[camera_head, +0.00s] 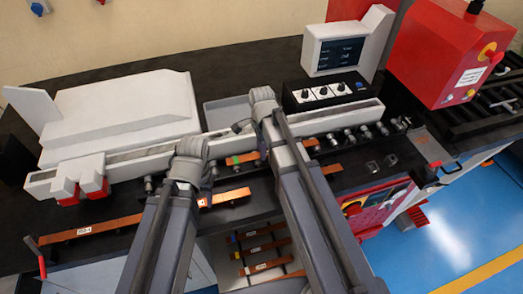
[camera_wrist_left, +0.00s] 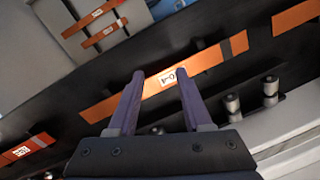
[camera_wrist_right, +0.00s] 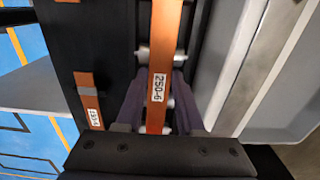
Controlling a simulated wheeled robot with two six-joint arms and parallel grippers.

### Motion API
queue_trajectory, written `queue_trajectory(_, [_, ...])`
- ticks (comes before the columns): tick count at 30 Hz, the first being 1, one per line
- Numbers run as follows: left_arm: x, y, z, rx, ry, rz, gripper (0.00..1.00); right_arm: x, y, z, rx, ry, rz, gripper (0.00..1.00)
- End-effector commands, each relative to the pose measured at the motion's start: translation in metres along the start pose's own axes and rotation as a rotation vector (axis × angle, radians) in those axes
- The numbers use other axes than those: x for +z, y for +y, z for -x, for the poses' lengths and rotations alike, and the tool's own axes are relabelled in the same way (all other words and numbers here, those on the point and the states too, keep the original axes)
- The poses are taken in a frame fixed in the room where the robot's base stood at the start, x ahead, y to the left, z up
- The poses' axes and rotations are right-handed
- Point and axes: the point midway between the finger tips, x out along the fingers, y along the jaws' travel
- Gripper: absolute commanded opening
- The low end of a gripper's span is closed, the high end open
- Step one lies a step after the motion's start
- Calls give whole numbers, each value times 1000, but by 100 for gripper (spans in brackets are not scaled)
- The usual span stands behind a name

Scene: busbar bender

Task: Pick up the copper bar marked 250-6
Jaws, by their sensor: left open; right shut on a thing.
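The copper bar marked 250-6 (camera_wrist_right: 159,50) runs lengthwise through the right wrist view, its label readable. My right gripper (camera_wrist_right: 155,82) is shut on this bar, one finger on each side by the label. Metal rollers or pins show close beneath it; I cannot tell whether it touches them. In the head view the bar (camera_head: 310,143) is partly hidden by my right arm and gripper (camera_head: 264,140). My left gripper (camera_wrist_left: 160,75) is open above another labelled copper bar (camera_wrist_left: 212,68), with nothing held. It also shows in the head view (camera_head: 192,178).
Another copper bar (camera_head: 90,230) lies at the left of the black bench. Several bars (camera_head: 262,249) sit on a lower rack between my arms. A white machine cover (camera_head: 120,110), a monitor (camera_head: 338,52) and a red cabinet (camera_head: 440,50) stand behind.

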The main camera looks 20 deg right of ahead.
Motion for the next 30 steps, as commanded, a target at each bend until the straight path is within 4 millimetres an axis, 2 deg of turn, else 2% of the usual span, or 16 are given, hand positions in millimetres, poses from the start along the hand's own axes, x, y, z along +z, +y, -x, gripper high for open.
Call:
queue_trajectory(8, [2,-3,30,1,0,5,50,0,0,31,0,1,0,0])
queue_trajectory(21, [6,-8,92,3,-1,14,50,0,0,92,0,1,0,0])
queue_trajectory(30, [6,-9,95,3,-1,13,50,0,0,96,0,1,0,0])
